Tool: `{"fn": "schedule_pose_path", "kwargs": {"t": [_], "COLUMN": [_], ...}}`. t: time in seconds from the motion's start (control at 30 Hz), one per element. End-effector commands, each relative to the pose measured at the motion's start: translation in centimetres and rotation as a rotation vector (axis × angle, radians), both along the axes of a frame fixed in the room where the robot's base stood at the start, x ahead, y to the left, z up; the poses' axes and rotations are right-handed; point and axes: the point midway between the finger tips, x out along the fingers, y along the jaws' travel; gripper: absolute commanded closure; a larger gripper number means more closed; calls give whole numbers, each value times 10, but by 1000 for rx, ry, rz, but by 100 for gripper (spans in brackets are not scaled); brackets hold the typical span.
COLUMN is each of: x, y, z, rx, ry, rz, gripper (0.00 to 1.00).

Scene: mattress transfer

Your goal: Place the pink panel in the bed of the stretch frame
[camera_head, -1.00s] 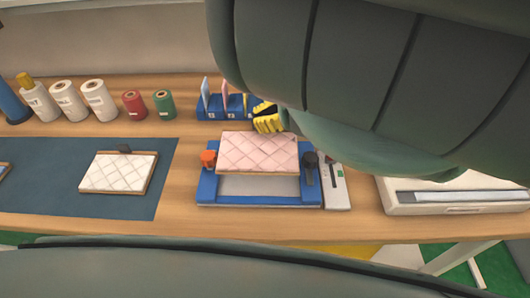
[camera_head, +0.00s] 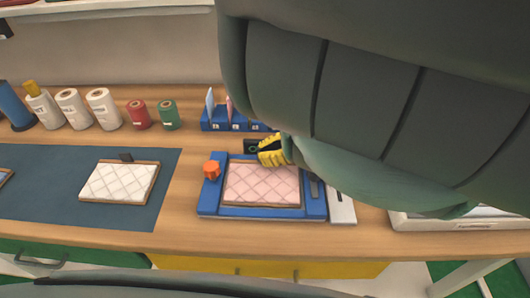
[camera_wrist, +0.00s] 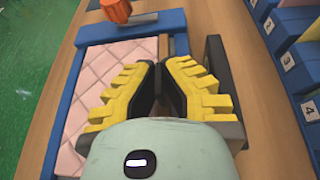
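The pink quilted panel (camera_head: 262,185) lies flat in the bed of the blue stretch frame (camera_head: 208,205), inside its rails as far as I can see. It also shows in the wrist view (camera_wrist: 102,72), left of my fingers. My gripper (camera_head: 272,153), with yellow ribbed fingers, is at the panel's back edge. In the wrist view my gripper (camera_wrist: 161,68) straddles that edge, its fingertips close together and seemingly shut on the panel there. The gripped spot is hidden between the fingers. An orange knob (camera_head: 212,170) stands at the frame's left back corner.
A white quilted panel (camera_head: 120,182) lies on a dark mat (camera_head: 60,200) at left. Several spools (camera_head: 104,108) stand along the back left. A blue numbered rack (camera_head: 222,120) is just behind the frame. A pale machine (camera_head: 470,220) is at right. My arm hides the back right.

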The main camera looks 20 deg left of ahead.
Motion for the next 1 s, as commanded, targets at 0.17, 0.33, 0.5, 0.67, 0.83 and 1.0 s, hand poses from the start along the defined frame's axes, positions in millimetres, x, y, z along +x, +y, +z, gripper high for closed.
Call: {"fn": "schedule_pose_path", "kwargs": {"t": [0.17,0.33,0.5,0.67,0.83,1.0], "x": [0,0,0,0,0,5], "y": [0,0,0,0,0,-13], "z": [0,-2,-2,-2,0,4], "rx": [1,1,1,1,1,0], "ry": [0,0,0,0,0,-1], "rz": [0,1,1,1,0,0], "gripper": [100,88,70,66,66,66]}}
